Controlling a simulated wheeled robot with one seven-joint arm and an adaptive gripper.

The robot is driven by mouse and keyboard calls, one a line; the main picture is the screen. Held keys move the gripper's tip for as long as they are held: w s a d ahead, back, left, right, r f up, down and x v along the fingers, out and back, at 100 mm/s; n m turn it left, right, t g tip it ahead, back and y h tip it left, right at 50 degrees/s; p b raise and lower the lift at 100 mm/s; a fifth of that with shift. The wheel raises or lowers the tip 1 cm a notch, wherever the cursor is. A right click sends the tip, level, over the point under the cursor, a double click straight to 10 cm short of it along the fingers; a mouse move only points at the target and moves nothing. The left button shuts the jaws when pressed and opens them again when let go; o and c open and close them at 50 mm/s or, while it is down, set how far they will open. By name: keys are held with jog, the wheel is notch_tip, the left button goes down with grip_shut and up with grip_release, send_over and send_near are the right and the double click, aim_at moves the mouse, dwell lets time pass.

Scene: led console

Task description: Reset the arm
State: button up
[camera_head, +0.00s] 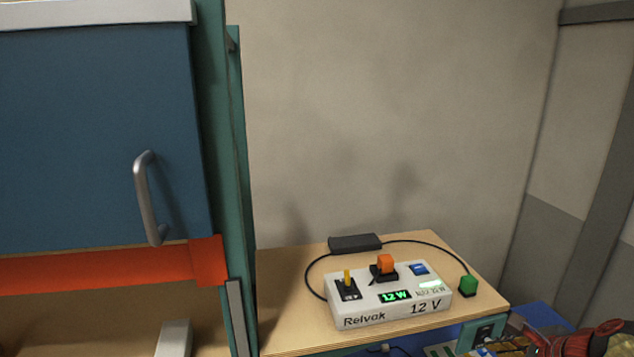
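My gripper and arm do not show in this head camera view. A white console (387,297) marked "Relvak" and "12 V" sits on a wooden tabletop (282,305). It has a yellow lever (347,277) standing upright, an orange switch (385,262) and a blue rocker (419,268).
A blue cabinet door (90,130) with a metal handle (149,200) fills the left. A teal post (237,190) stands between door and tabletop. Red and yellow items (560,340), partly cut off, lie low at the right. The wall behind the tabletop is bare.

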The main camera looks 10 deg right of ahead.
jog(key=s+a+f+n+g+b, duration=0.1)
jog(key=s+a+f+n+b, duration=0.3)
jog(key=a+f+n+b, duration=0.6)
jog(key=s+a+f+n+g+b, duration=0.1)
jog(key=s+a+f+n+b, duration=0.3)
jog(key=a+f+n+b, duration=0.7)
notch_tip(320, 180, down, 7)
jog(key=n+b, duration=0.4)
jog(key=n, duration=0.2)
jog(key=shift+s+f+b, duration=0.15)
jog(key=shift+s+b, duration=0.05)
jog(key=shift+b, duration=0.1)
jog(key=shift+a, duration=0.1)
